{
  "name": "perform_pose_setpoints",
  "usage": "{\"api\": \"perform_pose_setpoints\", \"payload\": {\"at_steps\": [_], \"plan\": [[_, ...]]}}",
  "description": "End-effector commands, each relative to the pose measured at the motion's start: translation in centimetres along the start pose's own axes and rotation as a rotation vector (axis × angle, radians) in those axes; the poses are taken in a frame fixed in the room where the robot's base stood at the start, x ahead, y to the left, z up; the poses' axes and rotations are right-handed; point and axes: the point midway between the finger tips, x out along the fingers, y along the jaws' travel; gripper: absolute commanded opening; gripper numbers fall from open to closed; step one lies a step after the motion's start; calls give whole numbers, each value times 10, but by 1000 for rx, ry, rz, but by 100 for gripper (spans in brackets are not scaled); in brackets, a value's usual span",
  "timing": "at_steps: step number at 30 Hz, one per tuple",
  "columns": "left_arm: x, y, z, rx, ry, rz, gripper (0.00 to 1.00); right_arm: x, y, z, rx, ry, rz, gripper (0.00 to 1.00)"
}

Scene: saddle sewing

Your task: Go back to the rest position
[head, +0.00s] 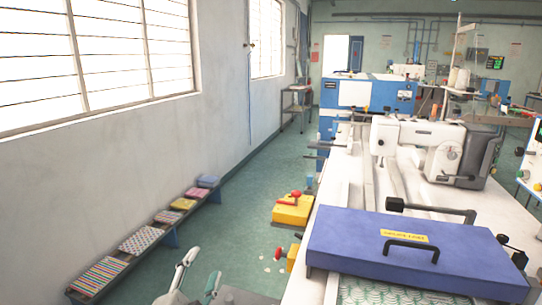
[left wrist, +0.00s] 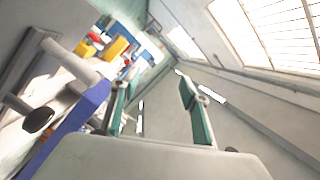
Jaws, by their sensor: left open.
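My left gripper (head: 203,266) shows at the bottom of the head view, low and left of the sewing table. Its two fingers, with pale and teal parts, stand apart with nothing seen between them. In the left wrist view the teal fingers of the same gripper (left wrist: 156,92) are spread wide and empty, with the plain wall behind them. My right gripper is not in either view.
A blue cover (head: 415,253) with a black handle lies on the white sewing table, near a white sewing machine (head: 425,143). Yellow boxes (head: 292,212) stand left of the table. A low bench with folded fabrics (head: 140,240) runs along the wall. Green floor lies between.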

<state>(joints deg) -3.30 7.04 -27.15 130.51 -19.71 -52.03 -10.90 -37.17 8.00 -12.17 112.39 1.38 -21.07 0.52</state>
Motion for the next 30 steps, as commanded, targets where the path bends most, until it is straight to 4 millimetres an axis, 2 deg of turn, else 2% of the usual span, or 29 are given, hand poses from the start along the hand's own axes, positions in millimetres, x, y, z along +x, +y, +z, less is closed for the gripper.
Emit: {"api": "perform_pose_setpoints", "payload": {"at_steps": [1, 6, 9, 12, 18, 25, 30], "plan": [[-11, 11, 33, -20, -83, 38, 46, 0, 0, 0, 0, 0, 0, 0], [-61, 41, 133, -65, -356, 154, 46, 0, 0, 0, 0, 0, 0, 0], [-94, 55, 179, -79, -490, 212, 46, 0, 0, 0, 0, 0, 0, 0], [-123, 63, 210, -83, -590, 254, 46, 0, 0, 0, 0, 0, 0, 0], [-172, 72, 254, -85, -740, 317, 46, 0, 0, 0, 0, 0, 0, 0], [-224, 78, 290, -77, -883, 377, 46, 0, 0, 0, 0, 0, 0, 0], [-209, 108, 285, -144, -815, 396, 46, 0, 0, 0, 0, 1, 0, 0]]}}
